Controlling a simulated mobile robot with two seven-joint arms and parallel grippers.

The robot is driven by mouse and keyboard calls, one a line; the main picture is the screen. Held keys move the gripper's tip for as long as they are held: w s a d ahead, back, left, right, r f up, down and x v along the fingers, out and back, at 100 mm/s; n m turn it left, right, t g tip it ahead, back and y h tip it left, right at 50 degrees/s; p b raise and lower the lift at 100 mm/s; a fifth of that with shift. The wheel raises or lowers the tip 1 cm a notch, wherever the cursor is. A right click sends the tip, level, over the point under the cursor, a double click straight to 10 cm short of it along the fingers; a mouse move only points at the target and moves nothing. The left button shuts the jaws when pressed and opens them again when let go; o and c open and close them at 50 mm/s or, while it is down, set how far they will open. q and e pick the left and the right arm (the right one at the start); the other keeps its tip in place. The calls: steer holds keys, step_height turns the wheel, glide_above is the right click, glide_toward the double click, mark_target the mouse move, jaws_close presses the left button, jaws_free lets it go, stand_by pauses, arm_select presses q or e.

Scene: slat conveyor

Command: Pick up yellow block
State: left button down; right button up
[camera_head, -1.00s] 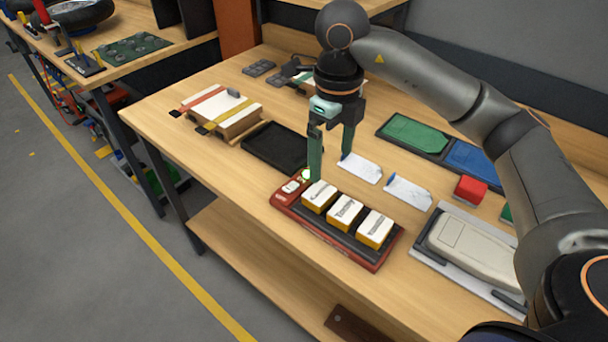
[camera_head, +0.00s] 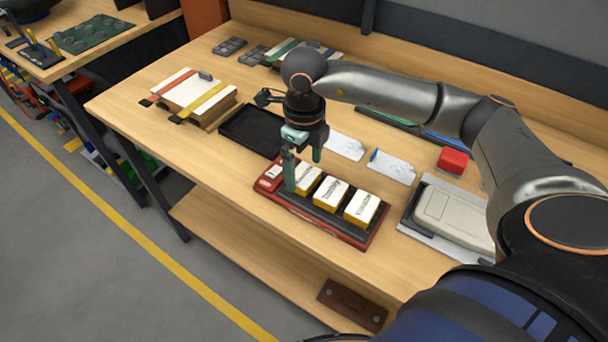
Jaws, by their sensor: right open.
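Three yellow blocks with white, printed tops stand in a row on a red-framed dark slat conveyor (camera_head: 350,235). They are the left block (camera_head: 309,181), the middle block (camera_head: 331,193) and the right block (camera_head: 361,208). My right gripper (camera_head: 304,177) is open, with its green fingers pointing down at the left block. One finger is in front of that block's left side and hides part of it. The other finger is behind it. I cannot tell whether either finger touches the block. My left gripper is not in view.
A black tray (camera_head: 250,132) lies left of my right gripper. A strapped box (camera_head: 197,97) stands farther left. White cards (camera_head: 391,167), a red block (camera_head: 452,161) and a pale case (camera_head: 449,217) lie to the right. The table's front left is clear.

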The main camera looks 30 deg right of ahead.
steer(key=shift+f, duration=1.2)
steer(key=c, duration=1.2)
steer(key=shift+r, duration=0.15)
steer(key=shift+r, duration=0.25)
step_height(320, 180, up, 2)
steer(key=shift+w+r+b, duration=0.1)
steer(key=shift+b, duration=0.4)
steer(key=s+a+r, duration=0.8)
steer(key=s+r, duration=0.2)
steer(key=s, duration=0.1)
steer(key=shift+s+a+b, duration=0.15)
steer(key=shift+a+b, duration=0.1)
steer(key=shift+b, duration=0.1)
